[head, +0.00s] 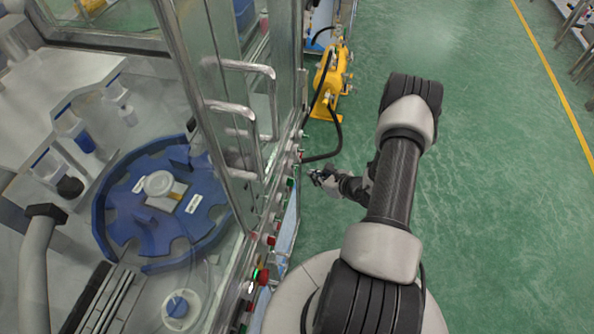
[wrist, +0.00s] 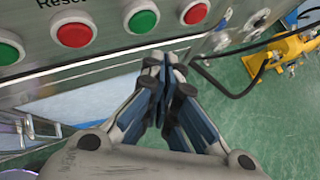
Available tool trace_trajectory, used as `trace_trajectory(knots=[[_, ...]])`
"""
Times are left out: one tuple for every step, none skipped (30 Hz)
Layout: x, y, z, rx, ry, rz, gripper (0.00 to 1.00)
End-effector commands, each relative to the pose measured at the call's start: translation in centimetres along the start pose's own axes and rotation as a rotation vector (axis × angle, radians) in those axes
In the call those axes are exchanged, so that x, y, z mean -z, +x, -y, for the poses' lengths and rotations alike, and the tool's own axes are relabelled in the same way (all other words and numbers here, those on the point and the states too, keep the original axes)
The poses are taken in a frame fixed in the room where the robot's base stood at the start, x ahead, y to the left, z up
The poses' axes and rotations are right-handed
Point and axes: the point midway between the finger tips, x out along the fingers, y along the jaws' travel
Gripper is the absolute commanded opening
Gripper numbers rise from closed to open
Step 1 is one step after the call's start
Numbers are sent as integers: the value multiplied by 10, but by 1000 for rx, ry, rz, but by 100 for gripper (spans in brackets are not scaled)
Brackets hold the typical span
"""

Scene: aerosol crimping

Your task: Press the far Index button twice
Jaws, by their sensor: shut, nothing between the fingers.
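My gripper (head: 318,178) is shut and empty at the end of my arm, beside the machine's button panel. In the wrist view its closed fingertips (wrist: 165,66) are just below the panel face (wrist: 110,58), near a green button (wrist: 142,17) and a red button (wrist: 195,11). Another red button (wrist: 75,31) and a green button (wrist: 9,50) are to the left. "Reset" is partly readable above the left red button. No Index label is readable, so I cannot tell which button is the far Index one. I cannot see any fingertip contact with a button.
The glass-walled machine holds a blue rotary table (head: 120,215). Door handles (head: 268,100) stick out from its side. A yellow device (head: 329,85) with a black hose (head: 337,135) stands beyond my gripper. Green floor (head: 480,190) is open to the right.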

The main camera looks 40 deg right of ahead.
Motion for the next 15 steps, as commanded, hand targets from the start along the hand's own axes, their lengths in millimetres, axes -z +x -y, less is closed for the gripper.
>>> trace_trajectory(knots=[[4,-4,3,2,1,0,0],[5,-6,5,2,1,0,0],[7,-9,7,3,2,0,0],[8,-11,9,2,1,0,0],[10,-13,10,2,1,0,0],[11,-15,12,2,1,0,0],[12,-16,13,2,1,0,0],[13,-18,13,1,1,0,0],[14,-19,14,1,0,0,0],[14,-19,14,0,0,0,0],[14,-20,14,0,0,0,0],[15,-20,15,0,0,0,0],[15,-20,15,0,0,0,0],[14,-20,15,0,0,0,0],[14,-20,14,0,-1,0,0]])
